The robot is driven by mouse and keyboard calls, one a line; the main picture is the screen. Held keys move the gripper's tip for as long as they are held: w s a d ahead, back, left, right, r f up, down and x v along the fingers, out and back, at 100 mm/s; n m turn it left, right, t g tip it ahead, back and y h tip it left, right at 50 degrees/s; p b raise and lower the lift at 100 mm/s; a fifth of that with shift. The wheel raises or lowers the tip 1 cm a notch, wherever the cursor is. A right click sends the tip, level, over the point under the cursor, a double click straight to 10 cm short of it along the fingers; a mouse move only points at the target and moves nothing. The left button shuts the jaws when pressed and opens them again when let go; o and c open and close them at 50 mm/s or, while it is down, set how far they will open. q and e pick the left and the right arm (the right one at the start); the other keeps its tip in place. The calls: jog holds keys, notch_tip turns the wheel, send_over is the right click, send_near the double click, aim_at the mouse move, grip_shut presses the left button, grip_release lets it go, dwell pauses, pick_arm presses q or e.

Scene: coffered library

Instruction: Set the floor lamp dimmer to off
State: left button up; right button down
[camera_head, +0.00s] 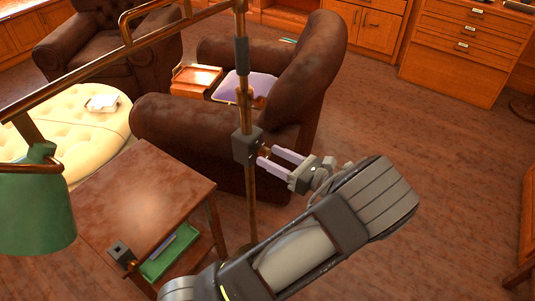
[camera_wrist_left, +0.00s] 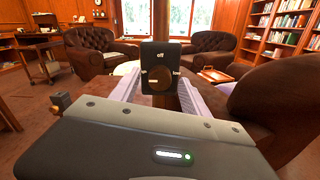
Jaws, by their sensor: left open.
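The floor lamp has a brass pole (camera_head: 249,195), a brass arm and a green shade (camera_head: 37,205) at the left. Its dimmer (camera_head: 246,147) is a dark box on the pole, with a round brass-brown knob on the side facing my gripper. In the left wrist view the dimmer (camera_wrist_left: 161,54) shows the word "off" above the knob (camera_wrist_left: 160,81), with small pale marks at the sides. Contact is not clear. My right gripper is not in view.
A wooden side table (camera_head: 150,195) stands left of the pole, with a small dark box (camera_head: 120,252) on its edge and a green tray (camera_head: 170,256) below. A brown armchair (camera_head: 300,85) is close behind the pole. A cream ottoman (camera_head: 75,125) is further left. Floor at the right is clear.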

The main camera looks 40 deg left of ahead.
pick_arm(q)
jog(key=shift+a, duration=1.1)
jog(key=shift+c, duration=0.2)
grip_shut()
